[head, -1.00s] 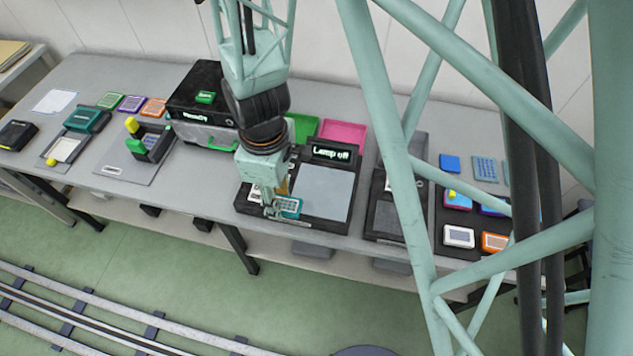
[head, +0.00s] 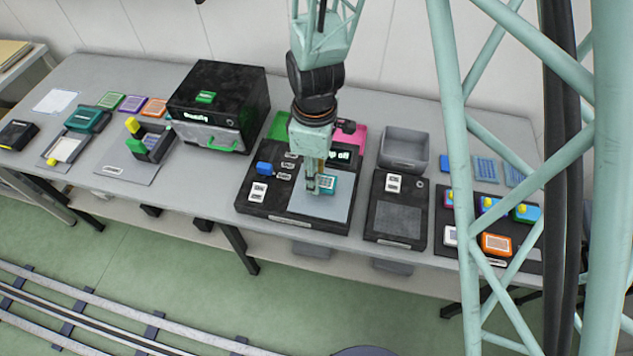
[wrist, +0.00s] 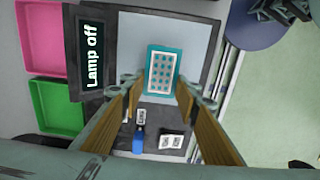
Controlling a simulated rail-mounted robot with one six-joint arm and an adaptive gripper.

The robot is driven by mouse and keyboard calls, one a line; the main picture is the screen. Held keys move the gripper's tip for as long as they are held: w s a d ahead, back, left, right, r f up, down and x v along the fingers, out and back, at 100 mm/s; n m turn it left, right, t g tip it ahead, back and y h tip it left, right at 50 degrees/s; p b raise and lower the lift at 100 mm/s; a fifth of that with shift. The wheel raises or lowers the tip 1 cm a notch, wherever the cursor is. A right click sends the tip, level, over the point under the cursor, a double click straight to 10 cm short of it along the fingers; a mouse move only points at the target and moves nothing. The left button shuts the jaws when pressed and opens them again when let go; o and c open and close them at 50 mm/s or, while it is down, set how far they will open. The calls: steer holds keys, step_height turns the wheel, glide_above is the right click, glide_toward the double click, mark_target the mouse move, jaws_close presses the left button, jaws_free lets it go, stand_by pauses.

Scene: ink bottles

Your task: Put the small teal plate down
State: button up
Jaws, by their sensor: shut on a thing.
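The small teal plate (head: 328,181), with a grid of dark marks, is between the fingers of my gripper (head: 314,187). In the wrist view the plate (wrist: 162,70) shows in front of the fingertips (wrist: 160,90), over the pale panel (wrist: 201,35) of the lamp station. In the head view it is over the upper middle of that panel (head: 325,207). I cannot tell whether the plate touches the panel. The station's display (wrist: 92,55) reads "Lamp off". My gripper is shut on the plate and partly hides it in the head view.
A green tray (wrist: 55,107) and a pink tray (wrist: 40,40) lie behind the station. A blue knob (head: 265,168) and white switches stand on its left part. A grey bin (head: 404,145) and a black device (head: 398,217) are to the right. The panel around the plate is clear.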

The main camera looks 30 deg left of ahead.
steer(key=shift+w, duration=0.2)
steer(key=shift+d+f, duration=0.1)
steer(key=shift+f, duration=0.05)
steer(key=shift+f, duration=1.65)
steer(key=shift+f+b, duration=0.2)
steer(key=shift+b, duration=0.1)
steer(key=o, duration=0.9)
steer(key=shift+r, duration=0.2)
steer(key=shift+r+p, duration=0.65)
steer(key=shift+r, duration=5.35)
